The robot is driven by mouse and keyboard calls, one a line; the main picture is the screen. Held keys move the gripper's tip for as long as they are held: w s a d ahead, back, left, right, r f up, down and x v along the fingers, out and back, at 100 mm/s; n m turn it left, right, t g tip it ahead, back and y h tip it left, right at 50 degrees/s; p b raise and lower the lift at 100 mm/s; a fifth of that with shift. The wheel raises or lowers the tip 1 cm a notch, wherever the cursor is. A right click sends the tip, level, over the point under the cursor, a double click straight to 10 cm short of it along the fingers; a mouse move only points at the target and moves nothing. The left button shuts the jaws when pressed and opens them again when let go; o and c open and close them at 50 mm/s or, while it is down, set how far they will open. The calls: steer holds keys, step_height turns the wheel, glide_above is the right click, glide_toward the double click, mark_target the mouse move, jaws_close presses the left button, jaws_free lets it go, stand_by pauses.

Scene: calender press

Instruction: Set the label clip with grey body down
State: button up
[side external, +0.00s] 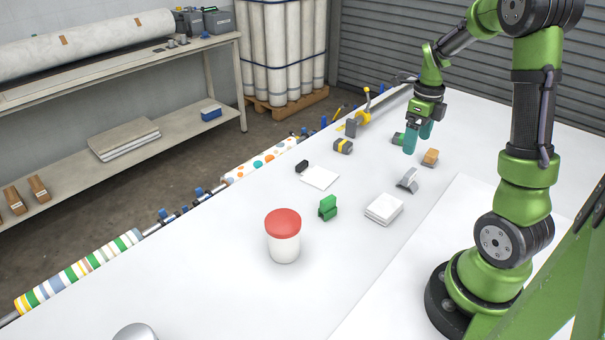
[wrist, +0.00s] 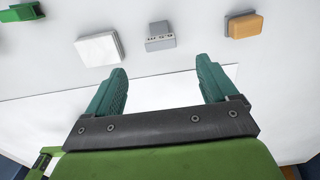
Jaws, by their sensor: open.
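The grey object (side external: 408,180), which looks like the label clip with grey body, rests on the white table between a white stack and an orange block. In the side external view it has a sloping, arched shape. In the wrist view the grey object (wrist: 160,42) lies beyond the fingertips, roughly centred between them, with small marks along its near edge. My gripper (side external: 418,139) has its teal fingers apart, pointing down, beyond the grey object and apart from it. In the wrist view nothing is between the fingers of my gripper (wrist: 161,75).
The orange block (side external: 430,157) and a green object (side external: 398,138) are close to my gripper. The white stack (side external: 384,209), a green clip (side external: 328,207) and a red-lidded tub (side external: 284,236) stand nearer the camera. A white card (side external: 320,178) lies left. The front table is mostly clear.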

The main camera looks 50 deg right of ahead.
steer(key=w+a+r+n+t, duration=0.1)
steer(key=a+r+n+t, duration=0.1)
steer(key=a+r+n, duration=0.35)
steer(key=w+a+r+n+t, duration=0.2)
steer(key=a+n, duration=0.7)
steer(key=s+a+r+n+t+y, duration=0.1)
steer(key=s+a+r+n, duration=0.1)
steer(key=a+n, duration=0.5)
steer(key=s+a+r+n+t+y, duration=0.1)
steer(key=s+a+n+t, duration=0.1)
steer(key=s+a+n, duration=0.2)
steer(key=a+n, duration=0.3)
steer(key=n, duration=0.3)
steer(key=shift+r, duration=0.4)
